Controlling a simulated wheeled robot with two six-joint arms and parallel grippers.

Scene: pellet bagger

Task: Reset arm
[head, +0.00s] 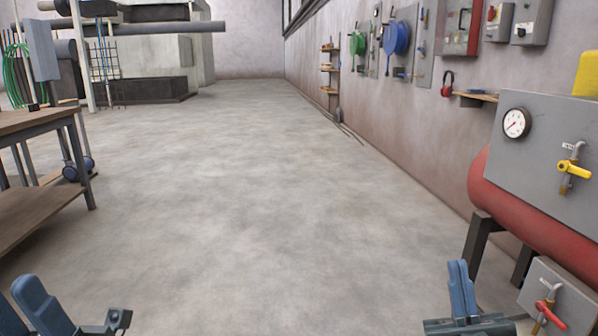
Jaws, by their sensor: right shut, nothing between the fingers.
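My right gripper (461,290) shows at the bottom right, in front of the red tank. Its two blue fingers point up, lie against each other and hold nothing. My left gripper (28,303) is at the bottom left corner, partly cut off by the picture's edge. I see no object at either gripper.
A red tank (478,186) with a grey gauge panel (545,135) and valves stands close on the right. A wooden workbench (30,123) is on the left. Tools and boxes hang along the right wall (345,125). The concrete floor (240,190) between is clear.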

